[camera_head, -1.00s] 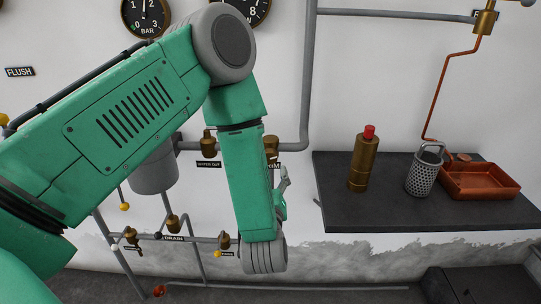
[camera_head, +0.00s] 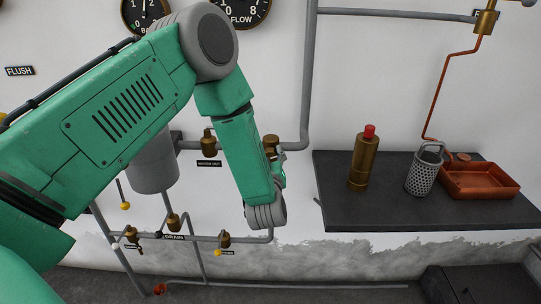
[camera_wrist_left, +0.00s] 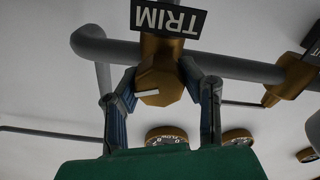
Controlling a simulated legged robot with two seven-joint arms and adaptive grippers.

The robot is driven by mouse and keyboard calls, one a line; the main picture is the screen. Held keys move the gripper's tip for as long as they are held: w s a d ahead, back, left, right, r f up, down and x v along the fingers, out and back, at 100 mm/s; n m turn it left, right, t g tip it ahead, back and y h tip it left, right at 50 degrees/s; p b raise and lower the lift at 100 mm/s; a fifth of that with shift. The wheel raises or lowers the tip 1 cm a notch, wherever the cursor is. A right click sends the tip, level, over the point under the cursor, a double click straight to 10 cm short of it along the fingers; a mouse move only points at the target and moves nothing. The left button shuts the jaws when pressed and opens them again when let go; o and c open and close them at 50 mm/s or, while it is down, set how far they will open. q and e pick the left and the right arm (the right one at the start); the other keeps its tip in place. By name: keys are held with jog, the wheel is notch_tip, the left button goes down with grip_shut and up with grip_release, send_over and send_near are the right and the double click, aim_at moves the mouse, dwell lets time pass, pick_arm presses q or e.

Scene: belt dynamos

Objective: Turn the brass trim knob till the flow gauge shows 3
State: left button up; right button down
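The brass trim knob (camera_wrist_left: 160,82) shows in the left wrist view, below the upside-down TRIM label (camera_wrist_left: 168,18), with a white mark on its face. My left gripper (camera_wrist_left: 159,80) has one finger on each side of the knob, and the fingertips look closed against its sides. In the head view the left gripper (camera_head: 279,163) is at the brass fitting (camera_head: 271,144) on the wall pipe, partly hidden by my forearm. The flow gauge (camera_head: 246,10) is cut off by the top edge, and its needle cannot be read. My right gripper is out of view.
A dark shelf (camera_head: 420,214) on the right holds a brass bottle with a red cap (camera_head: 364,160), a perforated metal basket (camera_head: 424,175) and a copper tray (camera_head: 480,182). Grey pipes and a brass water-out valve (camera_head: 209,142) are close to my arm.

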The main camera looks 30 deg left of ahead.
pick_arm(q)
jog(key=c, duration=0.4)
jog(key=shift+o, duration=0.2)
jog(key=m+p, duration=0.1)
jog(key=m, duration=0.3)
jog(key=shift+d, duration=0.1)
jog(key=shift+m+p, duration=0.6)
jog(key=shift+m, duration=1.9)
jog(key=shift+f, duration=0.1)
jog(key=o, duration=1.2)
jog(key=shift+d, duration=0.1)
